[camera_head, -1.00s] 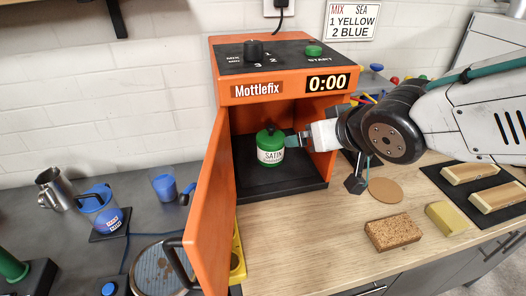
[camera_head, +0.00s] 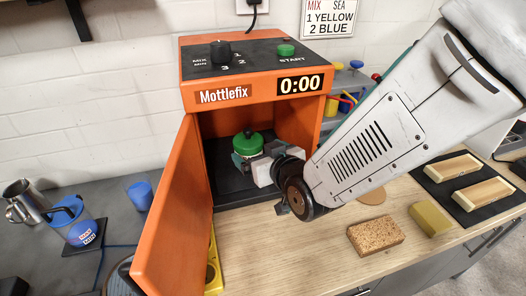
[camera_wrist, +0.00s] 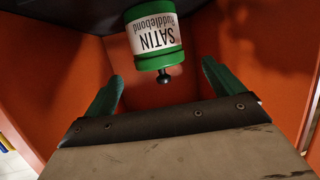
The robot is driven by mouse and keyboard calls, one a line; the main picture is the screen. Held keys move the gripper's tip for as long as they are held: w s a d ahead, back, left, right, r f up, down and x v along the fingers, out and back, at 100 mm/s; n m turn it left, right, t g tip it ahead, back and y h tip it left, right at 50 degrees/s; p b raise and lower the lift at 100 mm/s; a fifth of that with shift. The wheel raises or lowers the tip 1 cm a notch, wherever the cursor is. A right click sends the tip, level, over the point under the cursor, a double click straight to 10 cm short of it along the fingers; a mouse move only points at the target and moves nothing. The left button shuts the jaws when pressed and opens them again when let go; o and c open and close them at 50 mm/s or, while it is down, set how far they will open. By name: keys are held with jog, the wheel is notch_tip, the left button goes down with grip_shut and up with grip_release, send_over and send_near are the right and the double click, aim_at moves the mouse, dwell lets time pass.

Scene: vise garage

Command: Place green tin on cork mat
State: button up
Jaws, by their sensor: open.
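The green tin (camera_head: 248,143) with a white "SATIN" label stands upright inside the orange mixer's open chamber. In the wrist view the tin (camera_wrist: 155,38) appears upside down, just beyond and between my finger tips. My gripper (camera_wrist: 160,75) is open, with one green finger on each side and a gap to the tin. In the head view my gripper (camera_head: 250,161) is at the tin's front, hiding its lower part and label. The round cork mat (camera_head: 374,197) lies on the wooden bench right of the mixer, partly hidden by my arm.
The orange mixer (camera_head: 235,99) has its door (camera_head: 178,218) swung open on the left. A speckled cork block (camera_head: 375,237) and a yellow block (camera_head: 430,218) lie on the bench. Wooden-topped blocks rest on a black mat (camera_head: 445,188). The bench front is clear.

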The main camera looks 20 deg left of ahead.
aim_at(248, 143)
jog(key=x, duration=0.8)
jog(key=shift+d, duration=0.15)
jog(key=shift+r, duration=0.1)
jog(key=c, duration=1.5)
